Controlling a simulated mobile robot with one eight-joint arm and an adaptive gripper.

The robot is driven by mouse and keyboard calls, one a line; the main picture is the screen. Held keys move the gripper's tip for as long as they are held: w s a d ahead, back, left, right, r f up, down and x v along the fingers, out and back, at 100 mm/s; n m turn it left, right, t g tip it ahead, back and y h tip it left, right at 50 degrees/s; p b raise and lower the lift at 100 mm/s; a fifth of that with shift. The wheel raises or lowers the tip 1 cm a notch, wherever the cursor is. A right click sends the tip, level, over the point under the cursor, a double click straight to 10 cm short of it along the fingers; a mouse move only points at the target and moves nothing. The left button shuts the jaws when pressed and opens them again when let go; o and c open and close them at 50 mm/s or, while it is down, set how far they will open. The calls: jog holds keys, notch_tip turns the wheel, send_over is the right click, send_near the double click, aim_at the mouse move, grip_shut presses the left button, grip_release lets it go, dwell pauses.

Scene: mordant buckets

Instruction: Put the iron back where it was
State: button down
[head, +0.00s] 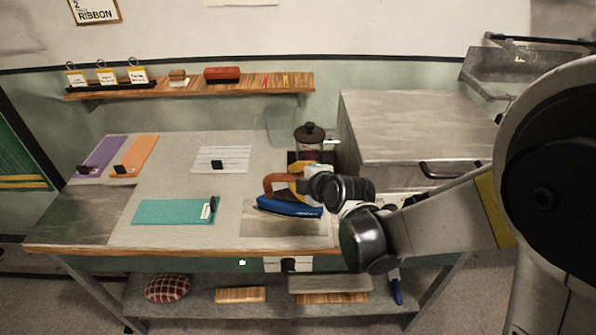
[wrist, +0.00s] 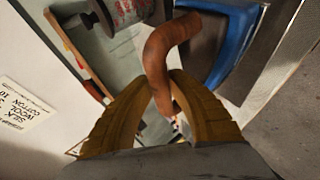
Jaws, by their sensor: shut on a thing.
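The iron has a blue body (head: 288,207) and a brown handle (head: 275,182). It is at the right part of the table, over or on a grey-beige mat (head: 285,226); I cannot tell whether it touches. My gripper (head: 300,186) comes from the right and is shut on the handle. In the wrist view, the yellow fingers (wrist: 165,100) close on the brown handle (wrist: 163,50), with the blue body (wrist: 237,40) beyond. My gripper and wrist hide part of the iron in the head view.
A dark-lidded jar (head: 309,138) stands close behind the iron. A teal cloth (head: 170,211) with a black clip lies to the left, a white lined sheet (head: 222,159) behind. A wall shelf (head: 200,88) runs above. A grey cabinet (head: 410,125) stands at right.

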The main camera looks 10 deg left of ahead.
aim_at(296, 197)
jog(key=shift+d+f+b, duration=0.1)
jog(key=shift+f+b, duration=0.55)
jog(key=shift+f, duration=1.2)
jog(key=shift+f, duration=0.2)
jog(key=c, duration=1.4)
grip_release()
jog(key=shift+o, duration=0.2)
jog(key=shift+r, duration=0.15)
